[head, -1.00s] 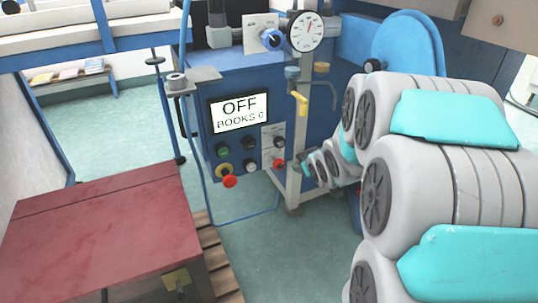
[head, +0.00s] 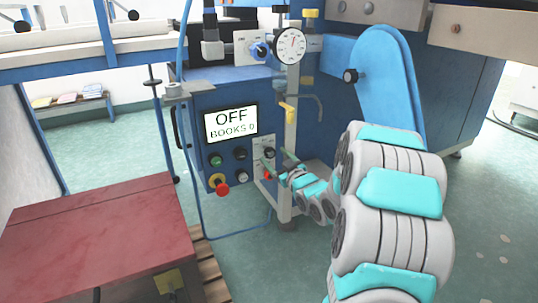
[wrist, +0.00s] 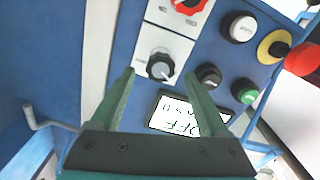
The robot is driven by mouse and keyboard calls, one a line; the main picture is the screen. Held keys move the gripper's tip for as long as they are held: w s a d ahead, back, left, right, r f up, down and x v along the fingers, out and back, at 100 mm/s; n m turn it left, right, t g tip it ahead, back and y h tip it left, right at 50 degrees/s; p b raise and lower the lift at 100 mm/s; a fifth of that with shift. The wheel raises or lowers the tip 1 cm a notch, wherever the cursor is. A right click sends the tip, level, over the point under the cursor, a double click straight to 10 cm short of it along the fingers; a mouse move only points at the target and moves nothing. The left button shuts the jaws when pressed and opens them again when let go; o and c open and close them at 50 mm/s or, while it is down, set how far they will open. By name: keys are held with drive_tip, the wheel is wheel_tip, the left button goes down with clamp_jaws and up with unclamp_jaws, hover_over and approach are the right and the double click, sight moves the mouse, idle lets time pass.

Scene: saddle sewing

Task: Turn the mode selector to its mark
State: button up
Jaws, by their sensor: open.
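A black selector knob with a grey pointer face (wrist: 160,66) sits on a white plate on the blue control panel. I take it for the mode selector; its label is too small to read. In the head view it shows at the panel's right side (head: 268,152). My gripper (wrist: 159,76) is open, its green fingers either side of the knob in the wrist view; contact cannot be told. In the head view my gripper (head: 277,162) is close to the panel, partly covering the plate. A red knob (wrist: 188,5) sits on the adjoining plate.
The display (head: 231,122) reads OFF and BOOKS 0. Green (head: 215,160), black (head: 240,153) and white (head: 242,176) buttons and a red emergency stop (head: 222,189) are left of the selector. A yellow-handled lever (head: 290,113) stands above right. A red-topped box (head: 85,235) is at lower left.

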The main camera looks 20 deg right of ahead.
sight(271, 153)
drive_tip(key=shift+w, duration=2)
drive_tip(key=shift+a, duration=0.1)
clamp_jaws()
